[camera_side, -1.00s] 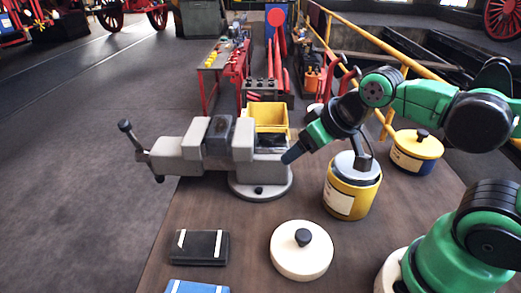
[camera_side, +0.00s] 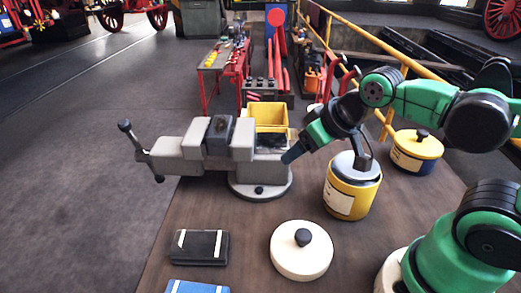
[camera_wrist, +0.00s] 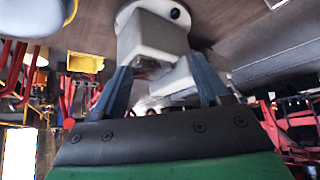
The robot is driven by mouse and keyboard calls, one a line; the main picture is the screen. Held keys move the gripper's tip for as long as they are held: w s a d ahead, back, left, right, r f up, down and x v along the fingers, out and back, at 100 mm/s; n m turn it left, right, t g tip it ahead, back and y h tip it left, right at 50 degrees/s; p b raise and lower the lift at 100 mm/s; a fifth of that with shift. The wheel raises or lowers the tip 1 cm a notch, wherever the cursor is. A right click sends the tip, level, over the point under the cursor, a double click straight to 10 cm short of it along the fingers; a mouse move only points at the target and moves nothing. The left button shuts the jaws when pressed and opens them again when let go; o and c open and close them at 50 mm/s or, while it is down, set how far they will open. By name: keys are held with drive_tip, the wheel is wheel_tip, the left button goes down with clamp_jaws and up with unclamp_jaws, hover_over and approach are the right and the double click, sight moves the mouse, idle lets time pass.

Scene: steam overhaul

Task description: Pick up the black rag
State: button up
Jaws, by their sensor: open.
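A flat, dark bundle with white stripes (camera_side: 200,247), which looks like the black rag, lies on the bench at the front left, left of the cream lid. My gripper (camera_side: 290,157) is well above and to the right of it, beside the grey vise (camera_side: 190,153). The fingers point down and left, in front of the dark area by the yellow bin. In the wrist view my gripper (camera_wrist: 162,82) has its two fingers apart, with grey vise parts seen between them. The rag cannot be made out in the wrist view.
A blue striped bundle (camera_side: 197,287) lies in front of the black one. A cream round lid (camera_side: 301,250) with a dark knob stands to its right. A yellow can (camera_side: 350,190), a yellow-blue pot (camera_side: 416,152) and a yellow bin (camera_side: 268,117) stand farther back.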

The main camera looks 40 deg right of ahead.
drive_tip(key=shift+o, duration=0.3)
drive_tip(key=o, duration=0.4)
drive_tip(key=n+g, duration=0.7)
drive_tip(key=n, duration=0.2)
hover_over(199, 242)
wheel_tip(199, 242, down, 8)
drive_tip(key=shift+d+r, duration=0.15)
drive_tip(key=shift+a+f, duration=0.2)
drive_tip(key=shift+f, duration=2.75)
